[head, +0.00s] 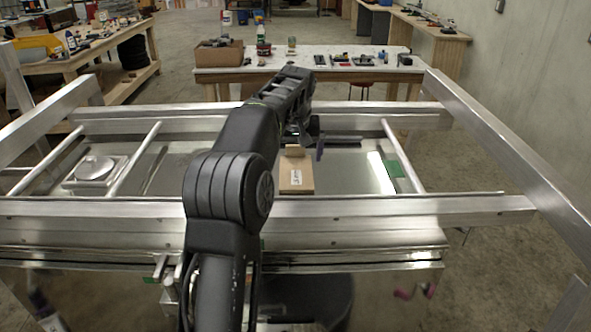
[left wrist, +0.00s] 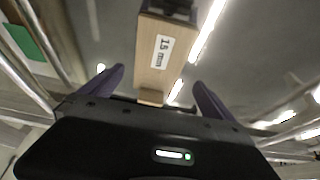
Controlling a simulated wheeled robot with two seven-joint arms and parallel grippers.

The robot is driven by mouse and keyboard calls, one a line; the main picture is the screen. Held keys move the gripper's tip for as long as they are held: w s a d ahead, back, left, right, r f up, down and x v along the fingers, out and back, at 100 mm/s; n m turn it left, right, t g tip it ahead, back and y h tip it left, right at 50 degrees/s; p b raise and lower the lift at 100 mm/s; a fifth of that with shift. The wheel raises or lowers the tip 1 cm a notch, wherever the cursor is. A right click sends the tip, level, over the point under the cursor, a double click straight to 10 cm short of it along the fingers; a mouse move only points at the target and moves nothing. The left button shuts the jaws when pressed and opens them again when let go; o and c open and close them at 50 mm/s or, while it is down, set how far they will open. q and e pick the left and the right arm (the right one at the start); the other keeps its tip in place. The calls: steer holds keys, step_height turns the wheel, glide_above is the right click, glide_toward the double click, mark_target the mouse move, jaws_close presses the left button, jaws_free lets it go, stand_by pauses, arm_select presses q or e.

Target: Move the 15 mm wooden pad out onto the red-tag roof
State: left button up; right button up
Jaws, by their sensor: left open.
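The wooden pad (head: 297,178) is a flat tan block with a white label and a small raised block at one end. It lies on the metal sheet inside the aluminium frame. In the left wrist view the pad (left wrist: 153,61) shows a "15 mm" label. My left gripper (head: 306,145) is over the pad's far end in the head view. Its purple fingers are open, with the small block between them in the left wrist view; whether they touch it I cannot tell. A green tag (head: 392,168) is right of the pad. I cannot make out a red tag on a roof.
Aluminium rails (head: 330,208) and crossbars (head: 403,156) surround the sheet. A round-lidded hatch (head: 94,169) is at left. A white-topped table (head: 345,62) with tools stands behind. Bare sheet lies right of the pad.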

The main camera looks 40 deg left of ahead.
mark_target(296, 171)
arm_select(q)
steer(key=shift+x, duration=0.75)
steer(key=shift+f, duration=0.15)
steer(key=p+x, duration=0.2)
steer(key=x, duration=0.2)
steer(key=shift+w+f, duration=0.25)
steer(key=shift+f, duration=0.2)
